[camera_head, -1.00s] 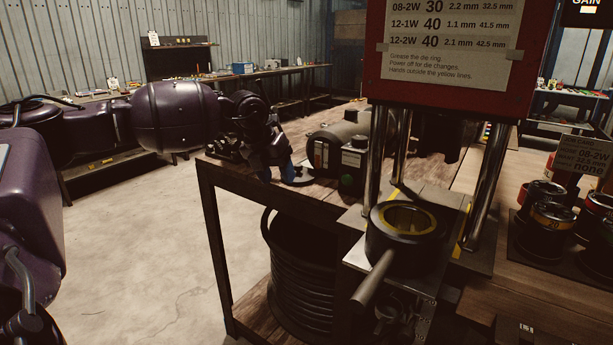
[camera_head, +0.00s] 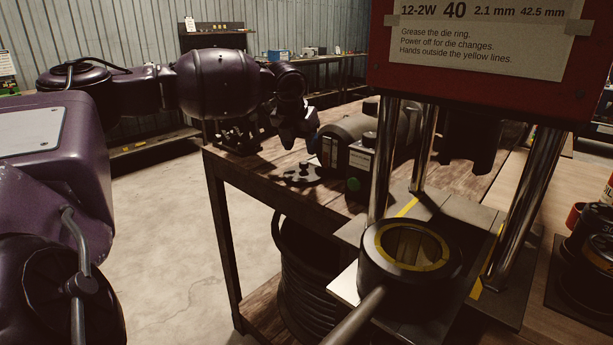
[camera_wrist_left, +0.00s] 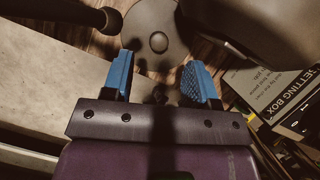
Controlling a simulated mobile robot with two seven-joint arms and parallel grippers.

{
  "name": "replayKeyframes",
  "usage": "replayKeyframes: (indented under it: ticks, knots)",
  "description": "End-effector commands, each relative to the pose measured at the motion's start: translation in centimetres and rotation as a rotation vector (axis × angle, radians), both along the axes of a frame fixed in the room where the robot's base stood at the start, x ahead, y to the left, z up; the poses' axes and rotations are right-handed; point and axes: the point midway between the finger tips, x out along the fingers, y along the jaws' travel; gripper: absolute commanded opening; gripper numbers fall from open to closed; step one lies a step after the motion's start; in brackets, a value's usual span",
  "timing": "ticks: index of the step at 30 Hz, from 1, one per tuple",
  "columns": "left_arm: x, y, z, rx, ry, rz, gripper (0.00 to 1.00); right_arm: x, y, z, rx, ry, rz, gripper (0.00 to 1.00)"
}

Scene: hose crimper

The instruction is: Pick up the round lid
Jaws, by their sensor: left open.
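The round lid (camera_head: 303,173), dark and flat with a small knob, lies on the wooden bench left of the motor unit. In the left wrist view the lid (camera_wrist_left: 150,25) shows as a dark disc with a round knob, partly cut off by the top edge. My left gripper (camera_head: 303,143) hangs above the bench near the lid, apart from it. In the left wrist view the gripper's (camera_wrist_left: 160,80) two blue fingers are spread with nothing between them. The lid lies beyond the fingertips there. My right gripper is not in view.
The crimper's die ring (camera_head: 408,252), with a bar handle, stands right of the bench between chrome posts (camera_head: 385,165). A motor unit (camera_head: 347,150) sits right of the lid. A box marked SETTING BOX (camera_wrist_left: 280,95) is right of the fingers. A hose coil (camera_head: 305,255) lies below.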

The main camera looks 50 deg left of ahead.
Motion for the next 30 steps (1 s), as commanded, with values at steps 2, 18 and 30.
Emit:
replayKeyframes:
  ticks: [2, 18, 30]
  knots:
    - [0.2, 0.1, -0.7, 0.0, 0.001, -0.001, 0.53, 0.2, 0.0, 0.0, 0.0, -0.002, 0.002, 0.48]
    - [1.6, 0.8, -5.8, -0.001, 0.002, 0.001, 0.53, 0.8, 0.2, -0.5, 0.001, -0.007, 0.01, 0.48]
    - [1.6, 0.8, -5.6, -0.001, -0.001, 0.001, 0.24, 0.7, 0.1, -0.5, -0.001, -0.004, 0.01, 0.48]
